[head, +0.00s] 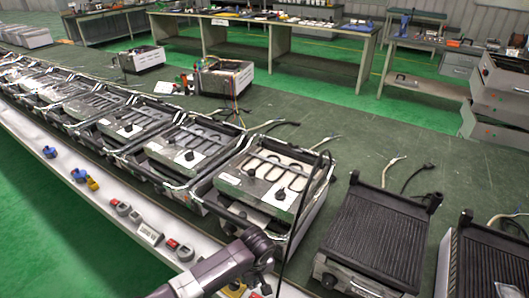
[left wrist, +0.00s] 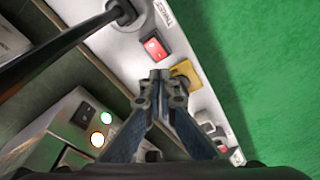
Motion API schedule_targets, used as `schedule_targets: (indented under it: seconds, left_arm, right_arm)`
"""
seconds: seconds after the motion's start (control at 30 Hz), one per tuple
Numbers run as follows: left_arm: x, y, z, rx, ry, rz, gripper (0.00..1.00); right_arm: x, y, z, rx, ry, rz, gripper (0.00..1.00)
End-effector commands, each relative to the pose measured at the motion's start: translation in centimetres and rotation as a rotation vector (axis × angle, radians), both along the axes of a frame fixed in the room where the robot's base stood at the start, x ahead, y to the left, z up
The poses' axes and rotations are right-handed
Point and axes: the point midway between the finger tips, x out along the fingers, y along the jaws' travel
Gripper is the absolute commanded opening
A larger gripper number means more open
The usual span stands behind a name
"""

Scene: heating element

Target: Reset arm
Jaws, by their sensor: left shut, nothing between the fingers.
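My left gripper (left wrist: 160,78) is shut and empty in the left wrist view, its two fingertips together over a white strip (left wrist: 115,50). A red rocker switch (left wrist: 153,47) lies just beyond the fingertips, and a yellow part (left wrist: 187,72) is beside them. Whether the fingertips touch the strip cannot be told. In the head view my left arm comes in at the bottom, over the front ledge (head: 110,205); its fingertips are not clear there. The nearest heating-element unit (head: 265,180) stands just beyond the arm. My right gripper is in neither view.
A row of similar open units runs to the upper left on the green bench. Ribbed grill units (head: 375,235) stand at the right. Loose switches and knobs (head: 123,208) lie along the ledge. Bare bench top (head: 330,120) lies behind the units.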

Motion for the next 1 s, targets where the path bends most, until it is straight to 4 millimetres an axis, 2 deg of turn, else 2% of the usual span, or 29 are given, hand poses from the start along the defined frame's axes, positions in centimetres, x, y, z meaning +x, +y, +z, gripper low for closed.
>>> schedule_targets:
  seconds: [0.17,0.33,0.47,0.57,0.63,0.8,1.0]
  left_arm:
    - [-1.6,-1.2,-0.3,-0.033,0.012,-0.049,0.0]
    - [-6.5,-4.1,-0.2,-0.138,0.024,-0.208,0.0]
    - [-10.2,-4.7,1.1,-0.213,-0.006,-0.337,0.0]
    - [-12.4,-3.6,2.3,-0.24,-0.045,-0.412,0.0]
    - [-14.0,-2.1,3.3,-0.242,-0.075,-0.456,0.0]
    - [-17.4,3.0,5.5,-0.189,-0.135,-0.54,0.0]
    - [-20.2,8.0,7.6,-0.102,-0.162,-0.602,0.0]
  right_arm:
    - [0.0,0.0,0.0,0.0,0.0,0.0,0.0]
    - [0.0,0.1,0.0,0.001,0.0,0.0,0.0]
    - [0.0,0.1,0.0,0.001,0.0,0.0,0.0]
    - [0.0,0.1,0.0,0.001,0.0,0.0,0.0]
    - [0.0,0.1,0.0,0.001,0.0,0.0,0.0]
    - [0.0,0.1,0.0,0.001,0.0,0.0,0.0]
    - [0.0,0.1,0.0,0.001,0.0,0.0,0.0]
